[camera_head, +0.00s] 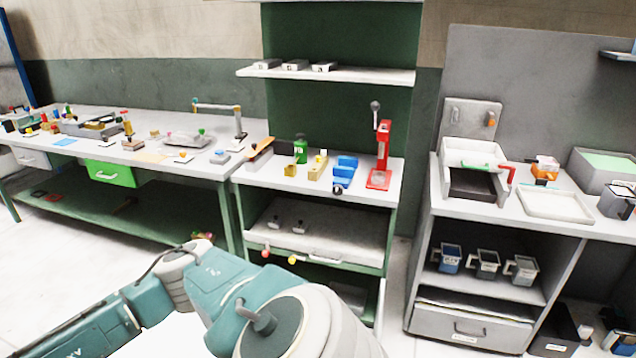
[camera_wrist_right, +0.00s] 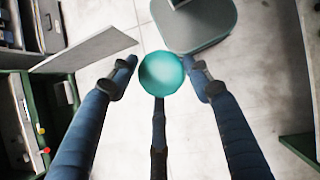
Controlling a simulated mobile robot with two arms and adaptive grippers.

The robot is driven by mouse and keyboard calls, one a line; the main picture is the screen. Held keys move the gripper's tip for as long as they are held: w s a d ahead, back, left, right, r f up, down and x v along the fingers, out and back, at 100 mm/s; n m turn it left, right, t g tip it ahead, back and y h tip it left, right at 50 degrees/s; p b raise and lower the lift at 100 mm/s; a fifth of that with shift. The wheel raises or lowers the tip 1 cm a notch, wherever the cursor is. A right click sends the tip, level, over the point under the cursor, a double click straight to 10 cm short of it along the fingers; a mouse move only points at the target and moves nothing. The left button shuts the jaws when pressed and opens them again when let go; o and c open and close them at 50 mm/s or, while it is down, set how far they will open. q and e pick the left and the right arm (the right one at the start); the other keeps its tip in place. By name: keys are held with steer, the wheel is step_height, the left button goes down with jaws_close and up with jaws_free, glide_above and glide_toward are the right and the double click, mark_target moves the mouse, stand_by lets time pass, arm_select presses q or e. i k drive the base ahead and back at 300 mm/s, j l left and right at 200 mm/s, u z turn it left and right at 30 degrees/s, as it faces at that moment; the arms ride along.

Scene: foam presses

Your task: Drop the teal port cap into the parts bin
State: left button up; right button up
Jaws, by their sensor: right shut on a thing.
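The teal port cap (camera_wrist_right: 161,73) is a round, smooth teal piece in the right wrist view. My right gripper (camera_wrist_right: 164,76) is shut on it, with a dark blue finger on each side of the cap. The cap is held in the air above a pale floor. Neither the cap nor a gripper shows in the head view; only teal and white links of my arm cross its lower left. My left gripper is in neither view. A dark open bin (camera_head: 555,335) stands on the floor at the lower right of the head view; I cannot tell if it is the parts bin.
A green bench with a red press (camera_head: 381,155) and a blue block (camera_head: 345,173) stands in the middle. A grey bench with a white tray (camera_head: 556,206) is at right, with several jugs (camera_head: 487,262) on its shelf. A long cluttered bench (camera_head: 100,145) is at left.

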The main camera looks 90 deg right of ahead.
mark_target(352, 303)
steer(key=i+l+z, duration=0.1)
steer(key=z, duration=0.35)
steer(key=i+l+z, duration=0.1)
steer(key=z, duration=0.3)
steer(key=i+l+z, duration=0.1)
steer(key=z, duration=0.35)
steer(key=i+z, duration=0.15)
steer(key=z, duration=0.3)
steer(key=i+z, duration=0.1)
steer(key=z, duration=0.35)
steer(key=i+j+z, duration=0.3)
steer(key=i+z, duration=0.15)
steer(key=i+j+z, duration=0.7)
steer(key=j+z, duration=0.2)
steer(key=j, duration=0.15)
steer(key=i+j, duration=0.15)
steer(key=j, duration=0.25)
steer(key=i+j, duration=0.2)
steer(key=j, duration=0.15)
steer(key=i+j, duration=0.15)
steer(key=j, duration=0.25)
